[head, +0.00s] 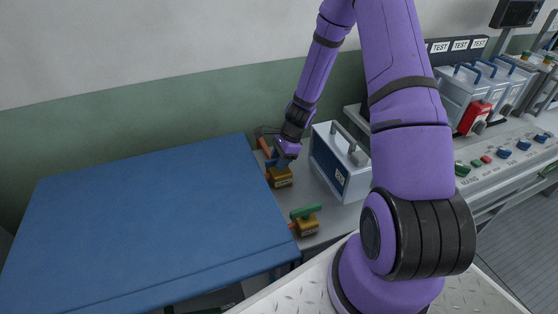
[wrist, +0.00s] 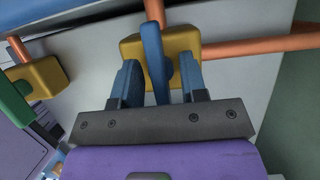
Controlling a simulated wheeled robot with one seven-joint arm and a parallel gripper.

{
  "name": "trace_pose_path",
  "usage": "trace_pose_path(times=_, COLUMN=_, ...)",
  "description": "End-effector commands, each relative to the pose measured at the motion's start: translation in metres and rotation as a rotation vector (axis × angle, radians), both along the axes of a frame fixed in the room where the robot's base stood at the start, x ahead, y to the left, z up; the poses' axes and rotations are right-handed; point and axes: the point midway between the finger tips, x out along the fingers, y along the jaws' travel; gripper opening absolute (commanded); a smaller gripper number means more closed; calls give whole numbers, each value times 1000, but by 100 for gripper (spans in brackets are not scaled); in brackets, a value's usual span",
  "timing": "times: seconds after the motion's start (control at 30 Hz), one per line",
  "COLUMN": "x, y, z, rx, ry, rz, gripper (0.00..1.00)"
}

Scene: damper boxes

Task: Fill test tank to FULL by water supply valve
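A valve with a blue handle (wrist: 152,50) and a yellow body (wrist: 185,47) is on copper pipes, just ahead of my gripper (wrist: 159,70) in the wrist view. My two fingers are apart, one on each side of the blue handle, with gaps visible. In the head view my gripper (head: 282,161) is over the yellow valve body (head: 281,181). A second valve has a green handle (head: 305,211) and a yellow body (head: 308,227); it also shows at the left of the wrist view (wrist: 40,78). Which one is the water supply valve I cannot read. No tank level is visible.
A large blue surface (head: 140,220) fills the left. A grey case with a handle (head: 328,150) stands right of the valves. Farther right are a console with buttons (head: 510,150), TEST-labelled panels (head: 460,45) and grey boxes (head: 462,90). The green wall is close behind.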

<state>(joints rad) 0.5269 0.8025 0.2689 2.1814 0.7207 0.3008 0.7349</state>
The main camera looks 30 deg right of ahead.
Motion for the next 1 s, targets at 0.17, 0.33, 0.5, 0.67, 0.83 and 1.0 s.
trace_pose_path(times=0.17, x=0, y=1, z=-1, rx=0, ry=0, rz=0, gripper=39)
trace_pose_path(times=0.33, x=0, y=0, z=-1, rx=0, ry=0, rz=0, gripper=26)
trace_pose_path(times=0.5, x=0, y=0, z=-1, rx=0, ry=0, rz=0, gripper=0)
trace_pose_path(times=0.67, x=0, y=0, z=-1, rx=0, ry=-1, rz=4, gripper=0)
trace_pose_path(times=0.83, x=1, y=0, z=-1, rx=-1, ry=-1, rz=39, gripper=0)
trace_pose_path(times=1.0, x=0, y=1, z=-1, rx=-1, ry=0, rz=128, gripper=0)
